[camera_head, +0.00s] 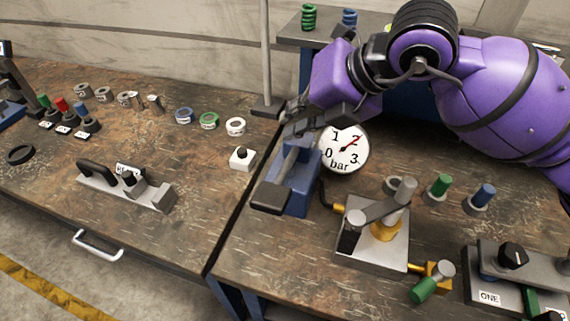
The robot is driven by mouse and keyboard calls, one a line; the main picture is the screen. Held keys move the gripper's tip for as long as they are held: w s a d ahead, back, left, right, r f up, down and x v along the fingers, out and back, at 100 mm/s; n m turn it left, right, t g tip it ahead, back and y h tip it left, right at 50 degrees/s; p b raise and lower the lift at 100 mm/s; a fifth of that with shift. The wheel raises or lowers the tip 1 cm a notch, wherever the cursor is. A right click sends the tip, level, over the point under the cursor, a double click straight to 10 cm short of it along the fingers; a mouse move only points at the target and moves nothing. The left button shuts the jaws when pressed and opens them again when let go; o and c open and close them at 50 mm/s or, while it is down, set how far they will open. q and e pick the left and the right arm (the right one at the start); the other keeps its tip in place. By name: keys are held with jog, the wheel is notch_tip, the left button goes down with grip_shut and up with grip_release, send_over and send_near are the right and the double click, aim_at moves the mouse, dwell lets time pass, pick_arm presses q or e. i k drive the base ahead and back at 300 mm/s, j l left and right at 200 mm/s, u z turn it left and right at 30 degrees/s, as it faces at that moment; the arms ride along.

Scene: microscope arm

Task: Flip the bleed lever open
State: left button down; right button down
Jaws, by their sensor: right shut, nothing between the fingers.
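A brass valve (437,270) with a short green-handled lever (423,290) sits at the front right corner of a steel block (370,245); it looks like the bleed lever. The green handle points down and left, toward the front. A round pressure gauge (343,150) stands behind the block, its red needle near 2 bar. My right gripper (297,135) is shut and empty, above and behind a blue stand (297,190) with a dark-ended arm, well up and left of the green lever. Its fingertips partly overlap that arm. My left gripper is out of view.
The steel block carries a grey arm (387,208) and a black knob. A fixture with a black dial (512,256) is at right. The bench in front of the steel block is clear.

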aim_at(442, 272)
jog(key=k, duration=1)
